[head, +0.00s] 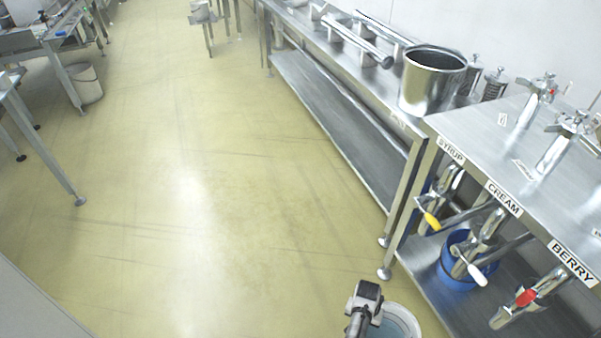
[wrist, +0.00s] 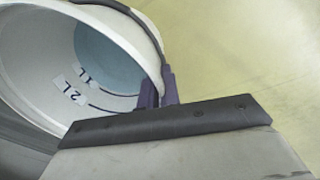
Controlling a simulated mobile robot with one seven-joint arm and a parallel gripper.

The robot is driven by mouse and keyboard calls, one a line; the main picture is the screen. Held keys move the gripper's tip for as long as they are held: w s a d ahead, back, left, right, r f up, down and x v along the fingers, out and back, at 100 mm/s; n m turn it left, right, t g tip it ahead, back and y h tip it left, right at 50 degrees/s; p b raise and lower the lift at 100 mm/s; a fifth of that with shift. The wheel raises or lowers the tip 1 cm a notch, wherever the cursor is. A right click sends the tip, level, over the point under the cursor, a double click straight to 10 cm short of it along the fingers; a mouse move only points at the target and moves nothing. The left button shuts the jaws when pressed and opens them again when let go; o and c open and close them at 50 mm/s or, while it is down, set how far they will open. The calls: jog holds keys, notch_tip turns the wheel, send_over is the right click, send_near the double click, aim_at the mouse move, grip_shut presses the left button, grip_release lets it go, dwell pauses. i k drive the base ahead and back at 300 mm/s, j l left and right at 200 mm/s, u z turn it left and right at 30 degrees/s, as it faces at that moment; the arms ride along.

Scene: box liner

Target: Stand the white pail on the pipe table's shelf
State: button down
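The white pail (head: 412,322) shows at the bottom of the head view, partly cut off by the frame edge. The wrist view looks into its open mouth (wrist: 112,62); the inner wall has 1L and 2L marks and a pale blue area lies deeper inside. My gripper (head: 364,310) is at the pail's left rim; in the wrist view its dark purple fingers (wrist: 165,92) are closed on the rim. The pail's base is hidden. The pipe table (head: 400,118), a long steel table with pipes on top, has a bare-looking low shelf (head: 335,115).
A steel table (head: 470,130) with SYRUP, CREAM and BERRY valves stands at right; its levers jut out above a blue bucket (head: 455,268). A steel pot (head: 430,85) stands at the pipe table's near end. Another pale pail (head: 88,85) is at far left. The middle floor is clear.

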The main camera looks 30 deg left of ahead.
aim_at(396, 182)
jog(key=i+j+u, duration=0.2)
jog(key=u, duration=0.2)
jog(key=i+j+u, duration=0.1)
jog(key=u, duration=0.3)
jog(key=i+j+u, duration=0.15)
jog(key=i, duration=0.75)
jog(key=i+j+z, duration=0.1)
jog(key=i+z, duration=0.25)
jog(key=i+j+z, duration=0.7)
jog(key=i, duration=0.15)
